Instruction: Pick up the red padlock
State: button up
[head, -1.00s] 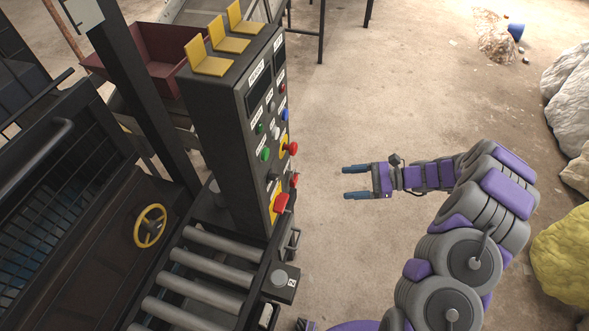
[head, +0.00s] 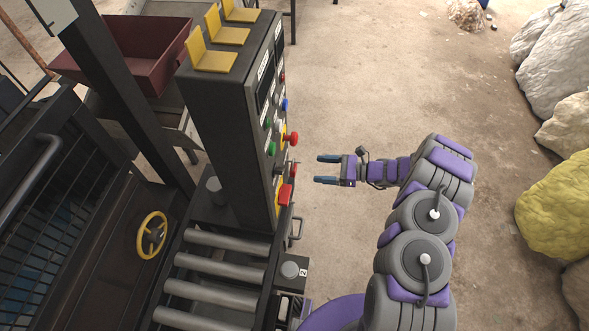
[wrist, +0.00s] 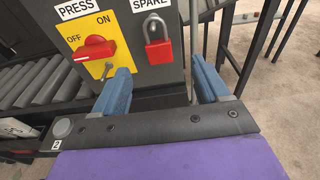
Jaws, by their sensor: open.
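The red padlock (wrist: 159,50) hangs by its grey shackle below the SPARE label on the dark panel in the wrist view. In the head view it appears as a small red shape (head: 293,170) at the panel's edge, seen side-on. My gripper (head: 320,169) is open and empty, apart from the panel, with its fingers pointing at it. In the wrist view the blue fingers (wrist: 160,77) are spread, with the padlock between and ahead of them, slightly above the fingertips.
A red rotary switch (wrist: 93,49) on a yellow plate sits left of the padlock. A red push button (head: 292,138) is farther along the control cabinet (head: 222,120). Rollers (head: 215,265) lie below. Open floor (head: 390,90) is behind my gripper; rocks (head: 560,75) stand at right.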

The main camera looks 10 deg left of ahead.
aim_at(295, 167)
jog(key=a, duration=0.3)
jog(key=shift+s+a+f+b, duration=0.1)
jog(key=shift+a+f+b, duration=0.1)
jog(key=shift+f+b, duration=0.1)
jog(key=a, duration=0.4)
jog(key=a+f+b, duration=0.1)
jog(key=a, duration=0.1)
jog(key=shift+s+a, duration=0.1)
jog(key=shift+s, duration=0.2)
jog(key=shift+d, duration=0.35)
jog(key=shift+c, duration=0.2)
jog(key=shift+d+r, duration=0.15)
jog(key=shift+d, duration=0.2)
jog(key=c, duration=0.3)
jog(key=shift+a, duration=0.35)
jog(key=c, duration=0.9)
jog(key=shift+d, duration=0.15)
